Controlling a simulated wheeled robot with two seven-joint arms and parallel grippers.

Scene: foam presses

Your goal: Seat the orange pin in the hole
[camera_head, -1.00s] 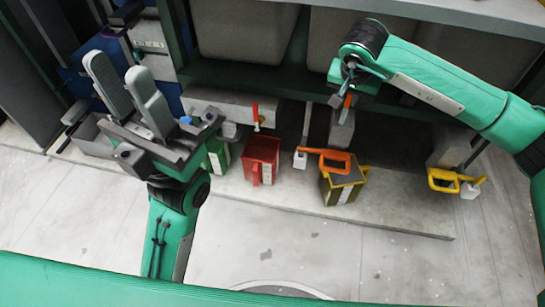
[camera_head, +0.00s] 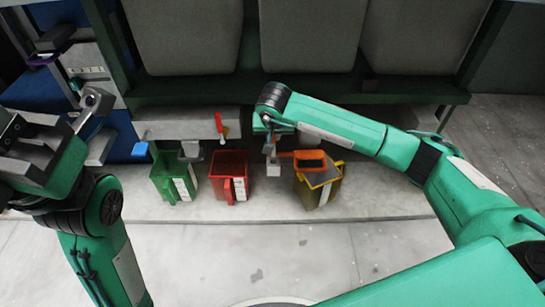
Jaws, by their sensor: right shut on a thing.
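My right gripper (camera_head: 270,142) reaches in from the right, pointing down in front of the machine's ledge, above the gap between the red and yellow bins. It is shut on the small orange pin (camera_head: 268,149), of which only a little shows. A grey block (camera_head: 273,168) is just below it, beside a larger orange loop handle (camera_head: 310,160). The hole is not clearly visible; the gripper and wrist cover that spot. My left gripper (camera_head: 35,150) is at the left edge, away from the pin, with its fingertips not clearly in view.
A green bin (camera_head: 175,178), a red bin (camera_head: 230,180) and a yellow bin (camera_head: 325,188) stand on the floor slab. Large grey foam blocks (camera_head: 310,40) stand behind. The front floor is clear.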

